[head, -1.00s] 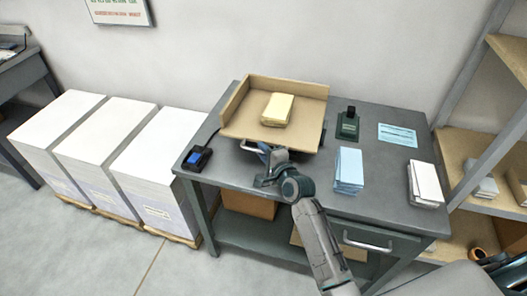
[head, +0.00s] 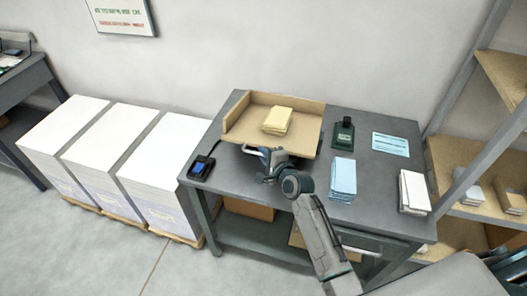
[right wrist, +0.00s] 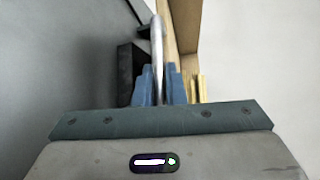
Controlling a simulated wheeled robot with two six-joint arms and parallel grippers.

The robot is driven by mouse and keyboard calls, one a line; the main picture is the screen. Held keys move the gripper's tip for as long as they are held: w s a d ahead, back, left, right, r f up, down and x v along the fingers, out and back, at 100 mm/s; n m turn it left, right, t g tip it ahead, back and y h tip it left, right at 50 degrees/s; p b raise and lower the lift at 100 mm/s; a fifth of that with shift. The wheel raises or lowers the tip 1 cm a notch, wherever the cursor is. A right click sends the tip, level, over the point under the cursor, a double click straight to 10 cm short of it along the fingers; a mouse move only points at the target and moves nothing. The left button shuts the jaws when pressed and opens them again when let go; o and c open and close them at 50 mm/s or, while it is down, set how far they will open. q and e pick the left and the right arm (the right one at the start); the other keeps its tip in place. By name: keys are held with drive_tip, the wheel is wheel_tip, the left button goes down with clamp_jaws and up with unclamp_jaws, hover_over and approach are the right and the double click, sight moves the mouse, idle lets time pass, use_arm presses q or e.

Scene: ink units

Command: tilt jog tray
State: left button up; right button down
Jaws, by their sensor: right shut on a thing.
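The tan jog tray (head: 240,129) sits on the grey table, with raised walls along its back and left sides. A cream paper stack (head: 277,120) lies on it, its sheets slightly uneven. My right gripper (head: 265,156) is at the tray's near edge, shut on the metal handle. In the right wrist view the blue fingers (right wrist: 160,86) close around the handle (right wrist: 158,42), beside the tray's tan board (right wrist: 187,22). The near edge looks slightly raised; the exact tilt is hard to tell. My left gripper is not in view.
Large paper piles (head: 160,155) stand left; shelves stand right.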

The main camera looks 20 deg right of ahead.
drive_tip(key=shift+w+d+r, duration=0.15)
drive_tip(key=shift+w+r, duration=0.05)
drive_tip(key=shift+r, duration=0.5)
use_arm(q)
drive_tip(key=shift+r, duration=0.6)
use_arm(e)
drive_tip(key=c, duration=1.5)
unclamp_jaws()
drive_tip(key=shift+f, duration=0.1)
drive_tip(key=shift+s, duration=0.25)
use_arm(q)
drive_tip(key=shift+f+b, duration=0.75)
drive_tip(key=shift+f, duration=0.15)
use_arm(e)
drive_tip(key=v, duration=1)
drive_tip(key=shift+s, duration=0.15)
